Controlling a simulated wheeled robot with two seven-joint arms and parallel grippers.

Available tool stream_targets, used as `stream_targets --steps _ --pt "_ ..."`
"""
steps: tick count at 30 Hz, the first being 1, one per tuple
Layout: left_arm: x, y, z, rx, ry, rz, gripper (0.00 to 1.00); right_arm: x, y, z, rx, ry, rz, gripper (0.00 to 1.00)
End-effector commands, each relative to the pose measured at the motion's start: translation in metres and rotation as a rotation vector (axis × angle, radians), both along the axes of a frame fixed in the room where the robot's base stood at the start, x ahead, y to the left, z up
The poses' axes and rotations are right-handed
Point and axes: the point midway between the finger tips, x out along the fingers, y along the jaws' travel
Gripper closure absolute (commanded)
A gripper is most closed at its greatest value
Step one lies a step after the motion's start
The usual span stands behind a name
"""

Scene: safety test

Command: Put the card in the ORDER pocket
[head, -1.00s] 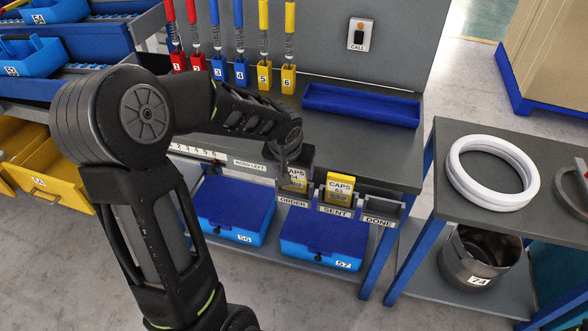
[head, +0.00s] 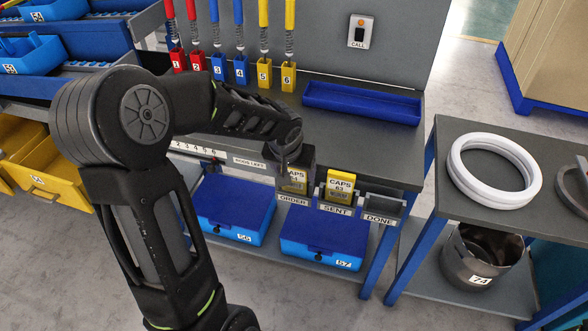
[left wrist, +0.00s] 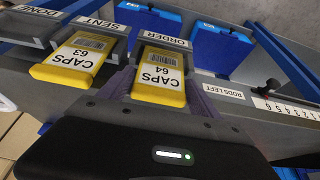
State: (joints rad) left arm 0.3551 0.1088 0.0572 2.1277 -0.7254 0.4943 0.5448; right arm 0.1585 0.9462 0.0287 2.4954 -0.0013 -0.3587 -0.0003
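The yellow card CAPS 64 (left wrist: 160,78) stands in the ORDER pocket (head: 293,200), its lower part hidden behind the pocket front. It also shows in the head view (head: 297,180). My left gripper (head: 296,172) is over this pocket from above, with one finger along each side edge of the card. In the left wrist view the fingers sit close against the card, and the gripper looks shut on it. A second yellow card, CAPS 63 (head: 340,185), stands in the SENT pocket (head: 335,209) beside it. The DONE pocket (head: 381,219) looks empty. My right gripper is out of view.
The pockets hang on the front edge of the grey bench (head: 370,155). A blue tray (head: 362,103) and several coloured rod holders stand on it. Blue lidded bins (head: 325,236) are below. A cart with white rings (head: 493,200) stands to the right.

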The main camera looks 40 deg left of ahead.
Motion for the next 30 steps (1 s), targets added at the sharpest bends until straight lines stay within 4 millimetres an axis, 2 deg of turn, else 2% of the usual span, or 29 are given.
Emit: stream_targets --steps 1,5,16,30 --pt "0.0 0.0 0.0 0.0 0.0 0.0 0.22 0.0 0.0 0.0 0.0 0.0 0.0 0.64" --pt "0.0 0.0 0.0 0.0 0.0 0.0 0.12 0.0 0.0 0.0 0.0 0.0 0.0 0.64" --pt "-0.002 -0.001 0.005 0.0 -0.001 0.0 0.12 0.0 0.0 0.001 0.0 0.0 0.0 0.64" --pt "-0.026 -0.009 0.067 0.001 -0.002 -0.001 0.12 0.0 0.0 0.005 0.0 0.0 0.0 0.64"
